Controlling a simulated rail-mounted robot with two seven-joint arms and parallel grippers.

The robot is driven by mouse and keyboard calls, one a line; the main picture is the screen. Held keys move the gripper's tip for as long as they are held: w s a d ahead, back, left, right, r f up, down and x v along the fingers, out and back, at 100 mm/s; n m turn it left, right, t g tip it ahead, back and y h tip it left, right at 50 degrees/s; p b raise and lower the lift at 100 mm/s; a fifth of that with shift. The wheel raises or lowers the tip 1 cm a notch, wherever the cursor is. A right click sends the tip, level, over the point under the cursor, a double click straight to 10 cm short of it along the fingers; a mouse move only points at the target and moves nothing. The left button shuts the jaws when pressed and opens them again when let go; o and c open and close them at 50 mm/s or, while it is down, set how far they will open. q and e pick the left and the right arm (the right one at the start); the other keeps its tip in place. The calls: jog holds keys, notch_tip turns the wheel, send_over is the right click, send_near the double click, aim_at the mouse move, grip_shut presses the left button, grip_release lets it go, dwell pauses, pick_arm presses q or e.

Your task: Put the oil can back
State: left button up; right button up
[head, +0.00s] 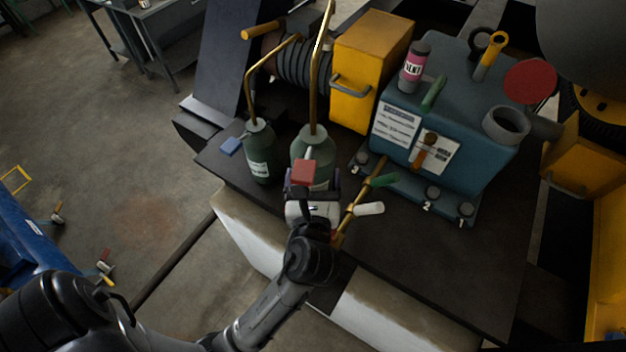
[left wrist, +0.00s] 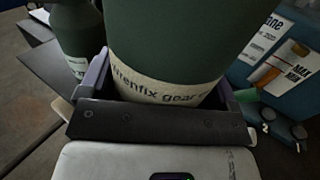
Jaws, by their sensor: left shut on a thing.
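My left gripper (head: 313,186) is shut on a dark green oil can (head: 311,144) with a tall brass spout. The can is upright. In the left wrist view the same can (left wrist: 185,40) fills the space between the fingers, its pale label reading partly "gear". The gripper hides its base in the head view, so I cannot tell whether it touches the dark bench top. A second green oil can (head: 260,160) with a bent brass spout stands just left of it. It also shows in the left wrist view (left wrist: 78,35). My right gripper is not in view.
A teal machine (head: 455,115) with numbered knobs stands right of the held can. A brass pipe with green and white handles (head: 370,208) is close beside the gripper. A yellow box (head: 370,65) and black coil (head: 300,62) stand behind. The dark bench top (head: 420,265) is clear at front right.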

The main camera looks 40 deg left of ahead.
pick_arm(q)
jog(key=shift+f, duration=0.2)
jog(key=shift+f, duration=0.15)
jog(key=shift+f, duration=0.45)
jog(key=o, duration=1.5)
jog(key=shift+o, duration=0.2)
